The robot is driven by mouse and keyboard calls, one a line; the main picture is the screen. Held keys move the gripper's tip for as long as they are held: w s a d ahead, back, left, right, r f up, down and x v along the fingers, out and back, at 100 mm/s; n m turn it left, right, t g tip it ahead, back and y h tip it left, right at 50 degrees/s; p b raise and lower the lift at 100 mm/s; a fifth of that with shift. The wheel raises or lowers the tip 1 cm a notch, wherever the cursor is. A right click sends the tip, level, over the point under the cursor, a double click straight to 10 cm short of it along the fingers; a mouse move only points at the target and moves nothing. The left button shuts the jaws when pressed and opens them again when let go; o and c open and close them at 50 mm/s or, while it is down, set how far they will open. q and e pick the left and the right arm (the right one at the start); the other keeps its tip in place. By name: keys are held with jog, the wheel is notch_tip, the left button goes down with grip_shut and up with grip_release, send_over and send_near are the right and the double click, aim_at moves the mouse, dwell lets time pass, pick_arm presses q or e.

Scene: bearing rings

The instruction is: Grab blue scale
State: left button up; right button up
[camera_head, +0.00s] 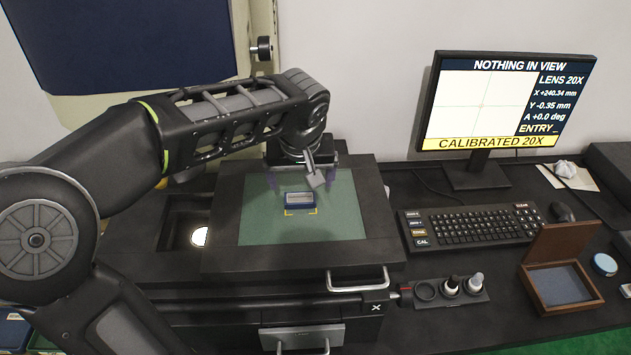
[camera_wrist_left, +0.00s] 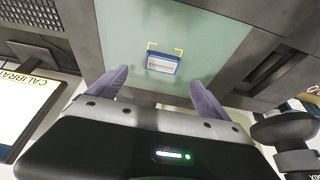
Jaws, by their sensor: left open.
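The blue scale (camera_head: 300,200) is a small block with a blue frame and a pale top. It lies on the green glass plate (camera_head: 258,226) of the dark stage, inside yellow corner marks. It also shows in the left wrist view (camera_wrist_left: 162,64), ahead of the fingers. My left gripper (camera_head: 304,178) is over the far part of the plate, just behind the scale. In the left wrist view its two purple fingers (camera_wrist_left: 160,88) are spread wide and empty, with the scale between their lines and apart from both. My right gripper is not in view.
A monitor (camera_head: 507,105) and keyboard (camera_head: 472,226) stand right of the stage. An open wooden box (camera_head: 562,289) lies at the right, and a holder with bottles (camera_head: 450,290) is in front of the keyboard. A metal handle (camera_head: 358,283) sticks out at the stage's front edge.

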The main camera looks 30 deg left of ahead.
aim_at(300, 199)
pick_arm(q)
jog(key=shift+x, duration=1.2)
jog(key=shift+s, duration=0.15)
jog(key=shift+f, duration=0.15)
jog(key=shift+a+f+p, duration=0.15)
jog(key=shift+f+p, duration=0.2)
jog(key=shift+p, duration=0.1)
jog(key=x, duration=0.4)
jog(key=shift+f+p, duration=0.15)
jog(key=shift+p, duration=0.25)
